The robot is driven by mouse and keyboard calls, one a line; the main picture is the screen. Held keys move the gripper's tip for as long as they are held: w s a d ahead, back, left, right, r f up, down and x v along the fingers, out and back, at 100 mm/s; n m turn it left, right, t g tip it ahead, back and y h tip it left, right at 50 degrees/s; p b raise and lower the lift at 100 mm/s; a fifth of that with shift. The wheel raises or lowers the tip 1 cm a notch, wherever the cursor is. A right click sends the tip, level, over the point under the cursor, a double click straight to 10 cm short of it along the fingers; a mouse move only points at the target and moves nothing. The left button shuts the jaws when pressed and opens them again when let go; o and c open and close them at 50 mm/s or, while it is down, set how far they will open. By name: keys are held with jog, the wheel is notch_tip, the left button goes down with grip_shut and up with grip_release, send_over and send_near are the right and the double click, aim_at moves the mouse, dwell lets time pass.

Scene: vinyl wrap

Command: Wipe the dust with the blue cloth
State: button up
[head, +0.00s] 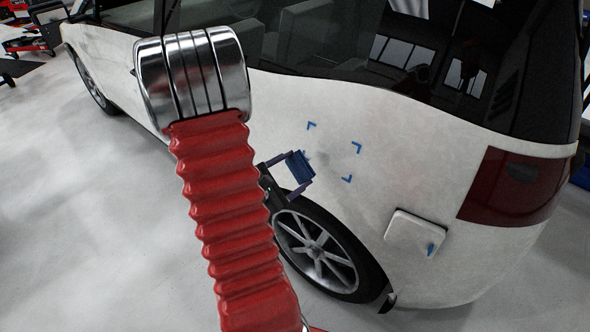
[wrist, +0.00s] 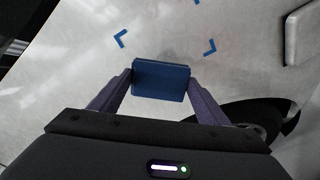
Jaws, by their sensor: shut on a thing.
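The blue cloth (head: 300,167) is a small block-shaped piece between the fingers of my gripper (head: 293,176). In the wrist view the cloth (wrist: 161,80) sits between the two purple fingers of my gripper (wrist: 160,88), which is shut on it. It is close to the white car side panel (head: 345,195), above the rear wheel; I cannot tell if it touches. A faint grey dust patch (head: 321,158) lies just right of the cloth, inside blue corner marks (head: 357,147). In the wrist view the cloth partly covers that area.
The rear wheel (head: 318,252) is below my gripper. A white box-like piece (head: 415,234) with a blue mark is on the panel at the lower right. The red tail light (head: 515,187) is farther right. Open grey floor (head: 90,220) lies at the left.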

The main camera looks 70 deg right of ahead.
aim_at(314, 171)
jog(key=shift+d, duration=0.1)
jog(key=shift+x, duration=2.9)
jog(key=shift+x, duration=0.9)
jog(key=shift+s+a, duration=0.3)
jog(key=shift+s, duration=0.3)
jog(key=shift+s+a, duration=0.25)
jog(key=shift+s, duration=0.35)
jog(key=shift+s+a, duration=0.3)
jog(key=shift+s, duration=0.3)
jog(key=shift+d, duration=0.15)
